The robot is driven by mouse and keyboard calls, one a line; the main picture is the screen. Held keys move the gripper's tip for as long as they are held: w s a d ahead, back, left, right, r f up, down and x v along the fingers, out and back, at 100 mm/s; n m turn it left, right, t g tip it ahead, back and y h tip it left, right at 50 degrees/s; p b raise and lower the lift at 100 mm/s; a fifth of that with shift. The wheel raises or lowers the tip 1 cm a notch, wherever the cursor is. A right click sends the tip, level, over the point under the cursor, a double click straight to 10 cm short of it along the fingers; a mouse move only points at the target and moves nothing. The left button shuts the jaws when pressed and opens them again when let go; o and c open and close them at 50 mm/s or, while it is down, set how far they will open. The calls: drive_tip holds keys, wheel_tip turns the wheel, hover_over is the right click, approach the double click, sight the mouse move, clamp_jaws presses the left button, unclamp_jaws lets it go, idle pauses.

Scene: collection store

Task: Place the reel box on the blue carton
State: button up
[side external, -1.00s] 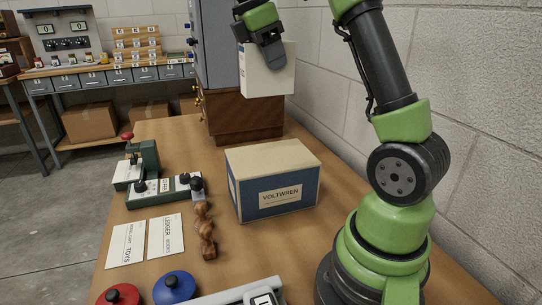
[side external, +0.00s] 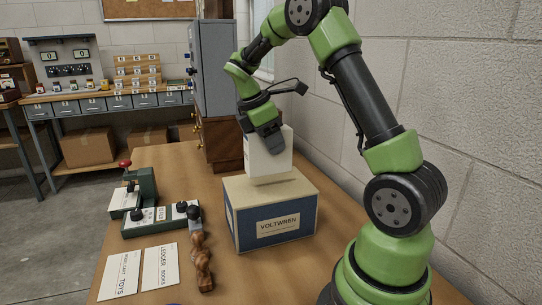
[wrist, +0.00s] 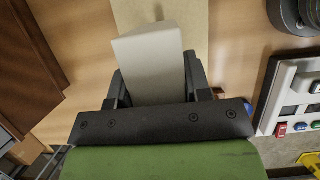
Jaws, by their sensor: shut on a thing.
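The reel box (side external: 267,162) is a pale, off-white upright box. My gripper (side external: 264,138) is shut on it from above. The box is over the top of the blue carton (side external: 275,228), which has a tan lid and a "VOLTWREN" label. The underside of the reel box is at or just above the lid; I cannot tell whether they touch. In the wrist view the reel box (wrist: 150,65) sits between my two dark fingers, and part of the tan lid (wrist: 192,14) shows behind it.
A wooden cabinet (side external: 222,145) stands behind the carton. To the left are a green device with levers (side external: 145,185), a twisted brown wooden piece (side external: 202,262) and two label cards (side external: 160,267). A block wall (side external: 460,130) bounds the right side.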

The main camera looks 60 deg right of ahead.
drive_tip(key=shift+f, duration=1.6)
drive_tip(key=shift+f, duration=0.15)
drive_tip(key=o, duration=1.1)
drive_tip(key=shift+c, duration=0.2)
